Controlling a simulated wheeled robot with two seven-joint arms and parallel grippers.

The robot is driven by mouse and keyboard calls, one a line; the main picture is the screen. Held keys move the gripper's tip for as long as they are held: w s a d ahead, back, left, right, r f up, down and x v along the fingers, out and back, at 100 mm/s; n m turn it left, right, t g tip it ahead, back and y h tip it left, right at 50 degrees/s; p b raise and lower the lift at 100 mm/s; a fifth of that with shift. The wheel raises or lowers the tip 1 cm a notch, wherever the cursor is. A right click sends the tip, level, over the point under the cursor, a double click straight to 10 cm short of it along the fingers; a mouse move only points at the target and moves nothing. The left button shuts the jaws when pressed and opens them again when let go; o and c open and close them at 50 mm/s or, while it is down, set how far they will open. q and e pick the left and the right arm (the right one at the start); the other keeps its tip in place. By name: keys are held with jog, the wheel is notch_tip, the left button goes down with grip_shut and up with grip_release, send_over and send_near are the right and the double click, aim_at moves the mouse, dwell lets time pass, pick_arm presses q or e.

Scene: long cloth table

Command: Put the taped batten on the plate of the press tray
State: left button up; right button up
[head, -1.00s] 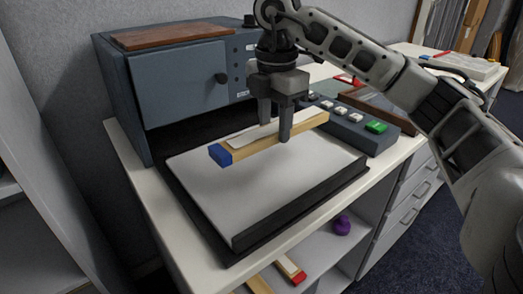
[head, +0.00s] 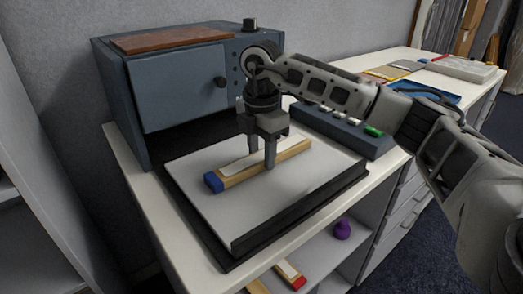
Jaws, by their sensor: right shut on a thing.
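The taped batten (head: 234,177) is a light wooden bar with a blue end and a white strip along it. It lies level, slanting across the grey-white plate (head: 255,212) of the black press tray (head: 300,213). It is on the plate or just above it; I cannot tell which. My right gripper (head: 259,160) points down from above and is shut on the batten around its middle. Its fingers hide part of the batten. My left gripper is not in view.
A blue-grey cabinet (head: 180,88) with a knobbed door stands behind the tray. A control box (head: 345,133) with a green button is at the right. Below, a shelf holds a purple object (head: 342,229) and red-ended pieces (head: 291,274). The plate's front is clear.

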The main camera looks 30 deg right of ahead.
aim_at(261, 156)
jog(key=o, duration=0.6)
jog(key=shift+f, duration=0.2)
jog(key=o, duration=0.4)
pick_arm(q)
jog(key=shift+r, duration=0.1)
pick_arm(e)
jog(key=shift+o, duration=0.2)
jog(key=shift+r, duration=0.1)
jog(key=shift+r, duration=0.2)
pick_arm(q)
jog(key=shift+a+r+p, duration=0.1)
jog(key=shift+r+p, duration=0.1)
jog(key=shift+p, duration=0.7)
pick_arm(e)
notch_tip(261, 156, up, 12)
